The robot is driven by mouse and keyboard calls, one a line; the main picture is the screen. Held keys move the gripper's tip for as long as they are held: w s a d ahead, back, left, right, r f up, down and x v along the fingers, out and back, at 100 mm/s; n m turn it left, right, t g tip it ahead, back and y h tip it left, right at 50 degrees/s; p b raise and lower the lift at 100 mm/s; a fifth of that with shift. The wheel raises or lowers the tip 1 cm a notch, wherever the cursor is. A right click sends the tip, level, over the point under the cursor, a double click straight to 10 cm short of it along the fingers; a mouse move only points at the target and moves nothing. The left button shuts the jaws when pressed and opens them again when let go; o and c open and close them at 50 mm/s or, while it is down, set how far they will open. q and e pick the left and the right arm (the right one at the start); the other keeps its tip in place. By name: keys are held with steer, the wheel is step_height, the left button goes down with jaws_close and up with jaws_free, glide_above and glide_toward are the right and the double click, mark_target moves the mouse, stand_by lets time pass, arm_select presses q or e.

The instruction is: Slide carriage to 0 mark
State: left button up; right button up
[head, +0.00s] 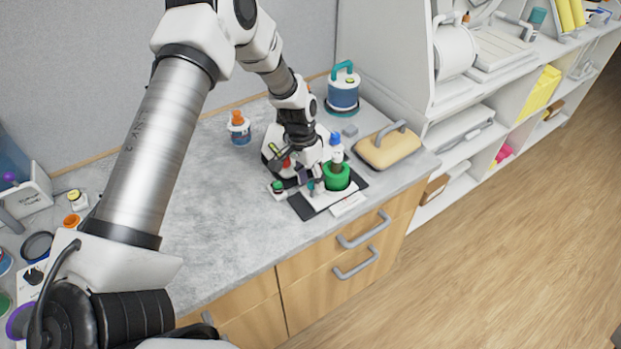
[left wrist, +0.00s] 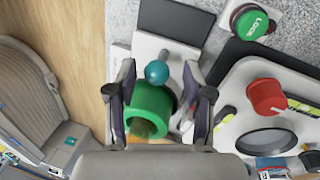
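A green ring-shaped cylinder (head: 337,178) stands on a black-and-white base (head: 318,200) near the counter's front edge. I cannot tell which part is the carriage, and no 0 mark is legible. My left gripper (head: 308,184) is low over the base. In the left wrist view its fingers (left wrist: 158,82) are apart, one each side of the knob and cylinder, with gaps visible at the knob. My right gripper is not in view.
A green LOCK button (left wrist: 250,22) and a red knob (left wrist: 266,96) on a white device are close to the right finger. A tan block with a grey handle (head: 387,147) and a blue-white canister (head: 343,91) stand nearby. The counter's middle (head: 220,210) is clear.

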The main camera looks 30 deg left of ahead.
arm_select(q)
steer(key=c, duration=0.5)
steer(key=shift+d+r, duration=0.1)
steer(key=shift+d, duration=0.1)
jaws_close()
steer(key=shift+a, duration=0.1)
steer(key=shift+s, duration=0.15)
steer(key=o, duration=0.6)
jaws_free()
steer(key=shift+r, duration=0.15)
steer(key=r, duration=0.3)
steer(key=a+r, duration=0.1)
steer(key=r, duration=0.3)
steer(key=a+r, duration=0.1)
steer(key=r, duration=0.3)
steer(key=shift+w+a+r, duration=0.15)
steer(key=shift+w+r, duration=0.1)
